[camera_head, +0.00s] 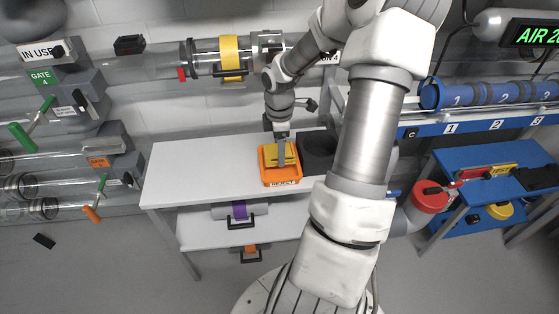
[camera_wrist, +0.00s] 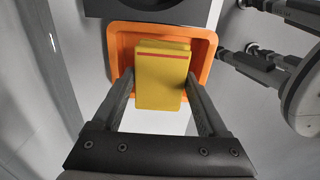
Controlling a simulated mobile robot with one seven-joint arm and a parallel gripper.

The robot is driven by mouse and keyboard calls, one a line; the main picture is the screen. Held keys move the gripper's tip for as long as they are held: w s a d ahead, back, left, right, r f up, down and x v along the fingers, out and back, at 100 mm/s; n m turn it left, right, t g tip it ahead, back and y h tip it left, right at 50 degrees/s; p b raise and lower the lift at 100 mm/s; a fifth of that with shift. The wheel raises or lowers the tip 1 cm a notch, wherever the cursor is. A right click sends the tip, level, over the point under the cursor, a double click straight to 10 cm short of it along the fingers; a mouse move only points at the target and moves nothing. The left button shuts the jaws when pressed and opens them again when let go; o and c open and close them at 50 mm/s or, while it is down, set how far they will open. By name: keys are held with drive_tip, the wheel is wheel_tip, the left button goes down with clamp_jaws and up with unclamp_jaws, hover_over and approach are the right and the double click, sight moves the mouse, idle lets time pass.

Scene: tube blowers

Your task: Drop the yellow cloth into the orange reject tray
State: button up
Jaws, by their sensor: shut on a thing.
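The yellow cloth (camera_head: 271,156) is a folded pad with a red stripe near one edge. It lies between the two fingers of my gripper (camera_wrist: 160,84), which is shut on it in the wrist view. The orange reject tray (camera_head: 264,172) stands on the white table, with a REJECT label on its front. In the wrist view the cloth (camera_wrist: 160,88) overlaps the tray (camera_wrist: 205,45) and reaches past its near rim. My gripper (camera_head: 282,160) points down over the tray in the head view. I cannot tell whether the cloth touches the tray.
A dark square block with a round opening (camera_head: 319,148) stands right beside the tray. The white table (camera_head: 185,170) is clear to the left. Clear tubes run along the wall behind.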

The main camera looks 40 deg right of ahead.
drive_tip(key=shift+f+b, duration=0.85)
drive_tip(key=shift+f, duration=1)
drive_tip(key=shift+f, duration=0.35)
drive_tip(key=o, duration=1.1)
drive_tip(key=shift+r, duration=0.2)
wheel_tip(320, 180, up, 12)
drive_tip(key=p, duration=0.5)
drive_tip(key=shift+r, duration=0.2)
drive_tip(key=shift+a, duration=0.1)
